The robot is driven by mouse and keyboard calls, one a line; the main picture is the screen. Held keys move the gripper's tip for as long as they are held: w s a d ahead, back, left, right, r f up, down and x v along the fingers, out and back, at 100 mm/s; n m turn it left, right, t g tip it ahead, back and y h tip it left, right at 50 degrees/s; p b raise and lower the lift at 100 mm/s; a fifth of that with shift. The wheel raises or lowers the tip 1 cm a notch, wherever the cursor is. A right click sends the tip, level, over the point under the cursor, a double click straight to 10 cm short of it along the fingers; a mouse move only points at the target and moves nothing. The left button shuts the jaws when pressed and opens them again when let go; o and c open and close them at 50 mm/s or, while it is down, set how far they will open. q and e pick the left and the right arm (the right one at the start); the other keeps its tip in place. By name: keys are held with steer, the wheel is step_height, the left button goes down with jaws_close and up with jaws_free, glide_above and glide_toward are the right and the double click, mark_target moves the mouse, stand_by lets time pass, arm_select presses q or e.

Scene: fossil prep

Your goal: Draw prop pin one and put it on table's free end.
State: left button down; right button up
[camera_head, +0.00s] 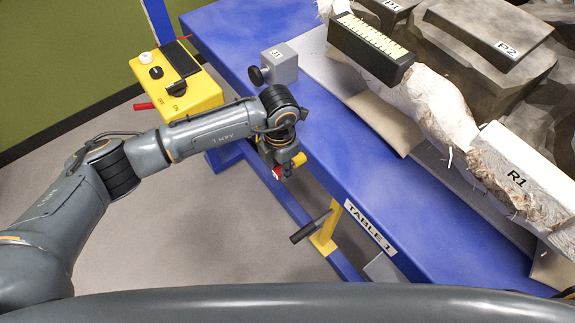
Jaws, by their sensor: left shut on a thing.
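My left gripper (278,160) reaches in from the left and hangs at the near edge of the blue table (225,35), pointing down. It is shut on a small yellow and red piece (297,161), apparently the prop pin; no number on it can be read. The fingers and most of the piece are hidden by the wrist, so I cannot tell whether it is still seated in a hole. The table's upper left end is bare blue surface. My right gripper is not in view.
A grey block marked J1 (283,62) with a black knob stands near the gripper. A yellow control box (190,101) is beyond the table's left edge. A dark crank handle (311,227) sticks out below the table. The fossil jacket R1 (515,165) fills the right.

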arm_select(q)
steer(key=shift+s+a, duration=0.15)
steer(key=shift+a, duration=0.05)
steer(key=shift+s+a+p, duration=0.5)
steer(key=shift+s+a, duration=0.4)
steer(key=shift+a, duration=0.25)
steer(key=shift+s+a+p, duration=0.5)
steer(key=shift+s+a, duration=0.35)
steer(key=shift+a, duration=0.3)
